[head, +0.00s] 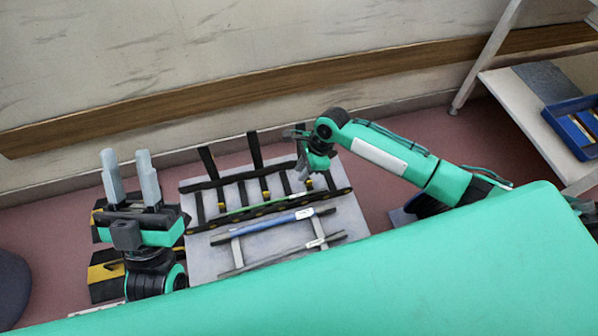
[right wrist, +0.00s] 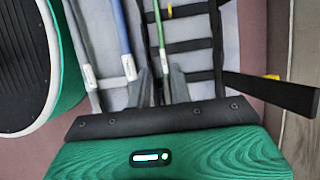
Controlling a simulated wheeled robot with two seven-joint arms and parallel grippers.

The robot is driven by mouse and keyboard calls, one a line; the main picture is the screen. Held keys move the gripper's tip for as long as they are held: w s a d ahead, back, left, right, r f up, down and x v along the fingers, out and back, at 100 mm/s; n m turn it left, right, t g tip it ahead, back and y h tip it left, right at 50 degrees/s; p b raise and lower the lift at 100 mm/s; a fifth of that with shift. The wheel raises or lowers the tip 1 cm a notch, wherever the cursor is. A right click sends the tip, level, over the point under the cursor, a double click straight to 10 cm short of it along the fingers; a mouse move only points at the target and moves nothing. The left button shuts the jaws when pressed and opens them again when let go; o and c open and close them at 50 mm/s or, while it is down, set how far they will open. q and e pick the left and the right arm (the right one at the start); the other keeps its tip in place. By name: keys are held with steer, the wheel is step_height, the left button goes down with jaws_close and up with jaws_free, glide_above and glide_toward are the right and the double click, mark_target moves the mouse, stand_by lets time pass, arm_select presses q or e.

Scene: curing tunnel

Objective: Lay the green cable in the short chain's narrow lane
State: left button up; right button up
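The green cable (head: 258,208) lies along the near side of the open black chain (head: 236,180). Its white-labelled end lies near my right gripper. In the right wrist view, the green cable (right wrist: 160,38) runs between the two spread grey fingers of my right gripper (right wrist: 158,86), beside a black rail and left of the crossbars. I see no clear contact with the fingers. In the head view, my right gripper (head: 303,168) is low over the chain's right part, its fingertips partly hidden. My left gripper (head: 132,176) is open and empty, fingers up, left of the board.
A blue cable (head: 272,222) and a grey cable (head: 285,256) lie on supports on the grey board (head: 204,262), nearer me. Several black crossbars (head: 254,150) stick out behind the chain. Yellow-black boxes (head: 106,272) stand at left; a blue bin (head: 572,128) sits on the right shelf.

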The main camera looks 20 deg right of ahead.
steer(key=s+a+r+n+t+y, duration=0.1)
steer(key=a+r+n+t+y, duration=0.5)
steer(key=a+r+n+t, duration=0.6)
arm_select(q)
steer(key=shift+w+d+f, duration=0.15)
steer(key=shift+w+f, duration=0.05)
steer(key=shift+f, duration=0.15)
arm_select(e)
steer(key=s+d+r+n+t+h, duration=0.1)
steer(key=s+d+r+n+t, duration=0.1)
steer(key=s+r+t, duration=0.3)
steer(key=s+d+r+n+t+h, duration=0.1)
steer(key=s+d+r+n+t, duration=0.2)
steer(key=r, duration=1)
steer(key=s+d+r+n+t, duration=0.3)
steer(key=s+d+r+t, duration=0.3)
steer(key=r, duration=0.3)
steer(key=shift+s+r+t+h, duration=0.4)
steer(key=shift+s+t, duration=0.1)
steer(key=shift+s, duration=0.2)
arm_select(q)
steer(key=shift+w, duration=0.1)
arm_select(e)
steer(key=shift+w+f, duration=0.1)
